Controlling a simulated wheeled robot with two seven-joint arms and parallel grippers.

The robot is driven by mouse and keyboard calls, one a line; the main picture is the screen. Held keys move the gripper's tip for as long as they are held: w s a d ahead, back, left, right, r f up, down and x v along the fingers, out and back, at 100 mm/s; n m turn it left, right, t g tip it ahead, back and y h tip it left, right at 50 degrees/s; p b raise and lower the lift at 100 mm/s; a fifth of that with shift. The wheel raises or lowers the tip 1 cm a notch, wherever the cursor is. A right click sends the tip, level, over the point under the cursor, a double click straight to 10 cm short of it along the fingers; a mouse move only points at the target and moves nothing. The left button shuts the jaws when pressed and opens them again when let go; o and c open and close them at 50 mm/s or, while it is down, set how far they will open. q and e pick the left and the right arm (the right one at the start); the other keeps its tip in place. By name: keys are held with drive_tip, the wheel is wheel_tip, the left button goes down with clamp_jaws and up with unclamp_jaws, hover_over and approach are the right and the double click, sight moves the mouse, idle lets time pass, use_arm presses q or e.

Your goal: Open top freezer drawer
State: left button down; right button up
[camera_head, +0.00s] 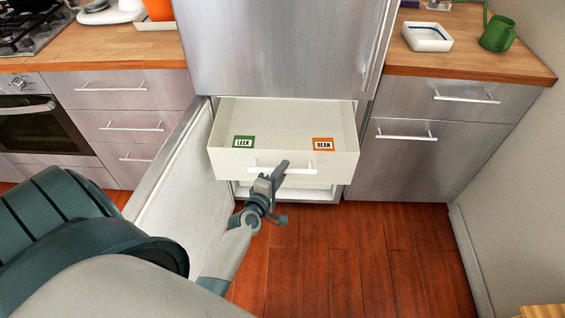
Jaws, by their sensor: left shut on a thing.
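The top freezer drawer (226,160) is a white box in the lower part of the steel fridge-freezer. It stands pulled out, and I see into it from above. Its inside looks empty. My left gripper (277,174) is shut on the drawer's white handle (303,170), at the middle of the front. The freezer door (185,180) stands open to the left. My right gripper is not in view.
Another white drawer or shelf (330,194) shows below. Steel cabinets with bar handles (407,135) stand on both sides, with wooden counters above. A green watering can (497,34) and a white dish (427,37) are on the right counter. The wooden floor (370,250) in front is clear.

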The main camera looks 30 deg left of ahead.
use_arm(q)
drive_tip(key=c, duration=1.7)
unclamp_jaws()
drive_tip(key=shift+s, duration=0.1)
